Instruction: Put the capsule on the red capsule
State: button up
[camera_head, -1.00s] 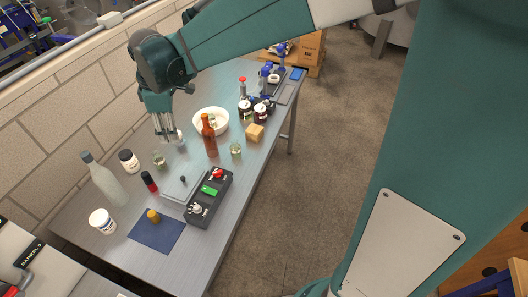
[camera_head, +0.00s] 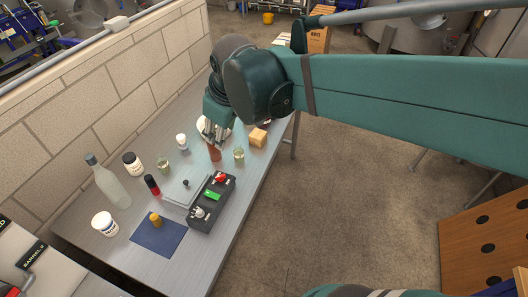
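A small gold, capsule-like piece (camera_head: 156,219) stands on the dark blue mat (camera_head: 158,240) at the near end of the table. A red and black cylinder (camera_head: 152,185) stands behind it; I cannot tell whether either is a capsule the task names. My gripper (camera_head: 215,142) points down over the middle of the table, at the top of a red-brown bottle (camera_head: 214,154). The gripper covers the bottle's neck. I cannot tell whether the fingers touch it, or whether they are open or shut.
A black box with a green panel (camera_head: 213,196) and a scale-like plate (camera_head: 186,190) stand mid-table. Around them are a clear bottle (camera_head: 111,187), white-lidded jars (camera_head: 104,224), small glasses (camera_head: 239,154), a white-capped bottle (camera_head: 182,142) and a wooden block (camera_head: 258,137). My arm hides the table's far end.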

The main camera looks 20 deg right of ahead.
jog(key=s+d+f+m+t, duration=0.2)
jog(key=s+d+m, duration=0.5)
jog(key=s, duration=0.5)
jog(key=shift+s+d+f+h, duration=0.2)
jog(key=shift+s+d+h, duration=0.2)
jog(key=shift+d, duration=0.25)
